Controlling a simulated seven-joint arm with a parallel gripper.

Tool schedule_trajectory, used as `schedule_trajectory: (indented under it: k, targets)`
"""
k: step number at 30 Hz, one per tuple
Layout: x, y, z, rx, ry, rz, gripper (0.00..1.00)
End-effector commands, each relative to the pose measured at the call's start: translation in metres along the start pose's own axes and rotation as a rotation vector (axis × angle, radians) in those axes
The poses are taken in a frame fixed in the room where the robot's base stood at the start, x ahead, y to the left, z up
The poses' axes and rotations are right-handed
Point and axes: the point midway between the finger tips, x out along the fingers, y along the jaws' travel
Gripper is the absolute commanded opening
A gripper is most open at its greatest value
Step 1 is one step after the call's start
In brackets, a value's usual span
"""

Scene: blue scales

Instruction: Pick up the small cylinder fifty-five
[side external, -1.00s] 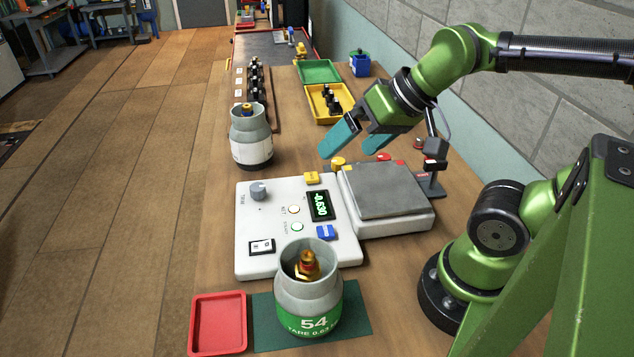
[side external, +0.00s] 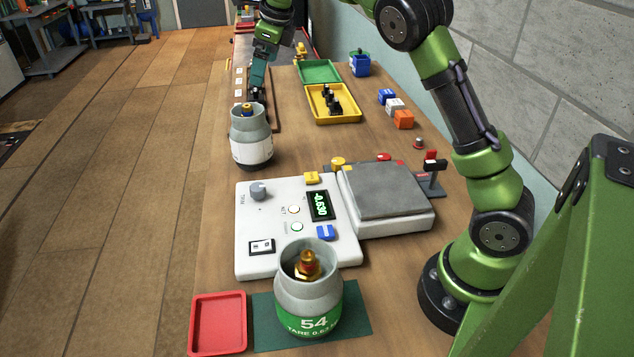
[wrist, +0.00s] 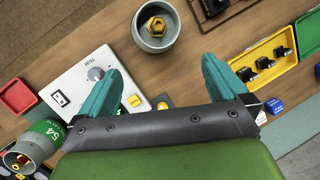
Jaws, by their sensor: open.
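A grey cylinder with a white label band (side external: 251,150) stands upright on the bench, left of centre. No number on it is readable; it also shows at the top of the wrist view (wrist: 156,45), open end toward the camera with a brass fitting inside. A second grey cylinder, with a green band marked 54 (side external: 308,310), stands on a green mat in front. My gripper (side external: 259,80) is beyond the white-labelled cylinder, pointing down. Its teal fingers are spread with nothing between them in the wrist view (wrist: 162,72), and the cylinder lies beyond the fingertips.
A white control box (side external: 275,240) with a scale plate (side external: 388,190) stands in the middle, its display lit green. A red tray (side external: 218,322) lies front left. A yellow tray (side external: 345,118) with black pieces and small coloured blocks (side external: 403,119) are farther back.

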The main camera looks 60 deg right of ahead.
Motion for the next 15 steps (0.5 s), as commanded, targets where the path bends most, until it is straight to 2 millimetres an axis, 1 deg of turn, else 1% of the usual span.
schedule_trajectory:
  k: [1, 3, 6, 8, 11, 14, 15]
  targets:
    - [-0.006, -0.004, 0.008, 0.108, -0.009, -0.011, 1.0]
    - [-0.018, -0.004, 0.015, 0.243, -0.027, -0.012, 1.0]
    - [-0.02, -0.001, 0.016, 0.379, -0.026, 0.006, 1.0]
    - [-0.019, 0.0, 0.015, 0.425, -0.023, 0.011, 1.0]
    - [-0.013, 0.001, 0.015, 0.457, -0.02, 0.014, 1.0]
    - [0.005, 0.001, 0.015, 0.457, -0.018, 0.014, 1.0]
    - [0.013, 0.001, 0.015, 0.457, -0.018, 0.014, 1.0]
